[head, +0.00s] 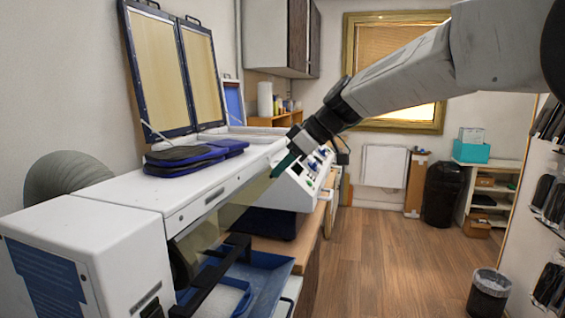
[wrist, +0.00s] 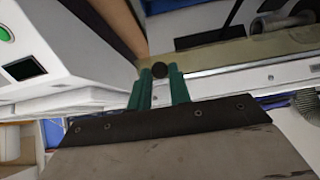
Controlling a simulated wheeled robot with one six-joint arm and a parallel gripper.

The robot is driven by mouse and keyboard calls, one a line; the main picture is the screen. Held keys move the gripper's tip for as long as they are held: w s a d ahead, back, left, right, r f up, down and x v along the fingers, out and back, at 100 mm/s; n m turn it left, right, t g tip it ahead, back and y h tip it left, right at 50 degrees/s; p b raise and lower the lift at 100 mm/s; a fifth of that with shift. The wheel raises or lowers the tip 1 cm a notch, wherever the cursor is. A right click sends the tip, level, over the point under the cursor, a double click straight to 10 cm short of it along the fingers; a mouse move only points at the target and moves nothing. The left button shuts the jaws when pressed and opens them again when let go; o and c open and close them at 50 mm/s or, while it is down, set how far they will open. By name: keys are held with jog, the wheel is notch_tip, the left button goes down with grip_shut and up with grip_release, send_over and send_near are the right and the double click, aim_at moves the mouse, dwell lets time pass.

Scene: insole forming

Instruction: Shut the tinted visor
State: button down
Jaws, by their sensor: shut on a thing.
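The tinted visor (head: 208,232) is a see-through yellowish panel at the front of the white machine (head: 120,192), below its upper edge. Its lower edge stands over the dark opening and the blue tray. My gripper (head: 283,165) is at the visor's far end, with its green fingers pointing down at it. In the wrist view, my gripper (wrist: 160,82) has its green fingers closed around a small dark round knob (wrist: 159,70) beside the olive strip of the visor (wrist: 235,55). The exact contact is small and partly hidden by the fingers.
A blue tray (head: 268,268) sits below the visor with dark bars over it. Blue-and-black pads (head: 185,157) lie on top of the machine, before two upright framed panels (head: 160,70). A control panel with knobs (head: 318,160) stands just beyond my gripper.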

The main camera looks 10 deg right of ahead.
jog(key=shift+a+f+t+y, duration=0.1)
jog(key=shift+f+t+y, duration=0.4)
jog(key=shift+y, duration=0.65)
jog(key=shift+f+t+y, duration=0.45)
jog(key=shift+y, duration=0.65)
jog(key=shift+a+f+t+y, duration=0.1)
jog(key=shift+f+t+y, duration=0.4)
jog(key=shift+y, duration=0.65)
jog(key=c, duration=1.3)
grip_release()
jog(key=shift+w+a, duration=0.1)
jog(key=v, duration=0.8)
jog(key=shift+f, duration=0.15)
